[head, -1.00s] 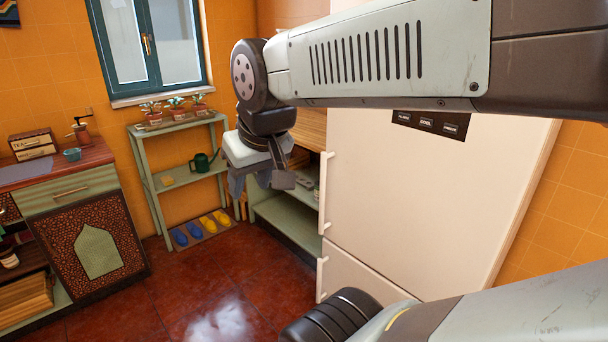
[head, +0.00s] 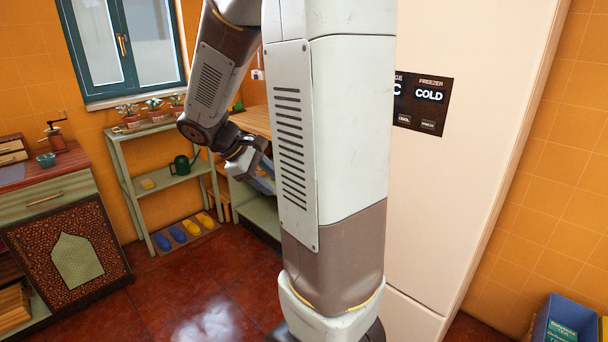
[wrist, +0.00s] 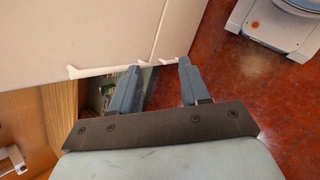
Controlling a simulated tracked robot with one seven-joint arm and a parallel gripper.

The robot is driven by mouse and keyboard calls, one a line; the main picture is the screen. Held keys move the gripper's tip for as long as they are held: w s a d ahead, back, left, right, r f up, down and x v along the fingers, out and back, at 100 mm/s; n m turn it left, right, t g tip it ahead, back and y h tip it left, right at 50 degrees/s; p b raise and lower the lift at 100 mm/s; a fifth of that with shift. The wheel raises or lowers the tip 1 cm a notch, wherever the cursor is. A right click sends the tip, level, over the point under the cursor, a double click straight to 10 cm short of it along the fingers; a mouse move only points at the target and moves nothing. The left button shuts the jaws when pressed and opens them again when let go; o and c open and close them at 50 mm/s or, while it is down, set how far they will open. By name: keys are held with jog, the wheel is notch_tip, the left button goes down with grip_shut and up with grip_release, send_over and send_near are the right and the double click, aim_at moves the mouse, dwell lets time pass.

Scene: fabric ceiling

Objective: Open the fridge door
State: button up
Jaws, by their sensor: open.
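The pale fridge (head: 470,150) stands at the right in the head view, with a dark display panel on its front. My arm covers its left edge and handles there. In the wrist view the fridge front (wrist: 90,30) fills the upper left. A long pale handle (wrist: 105,70) runs along its lower edge, and a shorter one (wrist: 175,62) lies past the door seam. My gripper (wrist: 160,68) is open and empty, its fingertips close to the handle ends near the seam. I cannot tell whether they touch. In the head view my gripper (head: 262,165) is partly hidden behind my arm.
A green shelf (head: 150,185) with plants and a watering can stands under the window. A wooden-topped counter (head: 255,122) is beside the fridge. A cabinet (head: 70,250) stands at the left and a blue box (head: 550,320) at the lower right.

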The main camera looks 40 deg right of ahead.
jog(key=w+d+f+n+h, duration=1.1)
jog(key=w+f, duration=0.2)
jog(key=w, duration=0.2)
jog(key=s+d, duration=0.1)
jog(key=d, duration=1.2)
jog(key=shift+s+d+r, duration=0.15)
jog(key=shift+d+r, duration=0.05)
jog(key=shift+r, duration=0.05)
grip_shut()
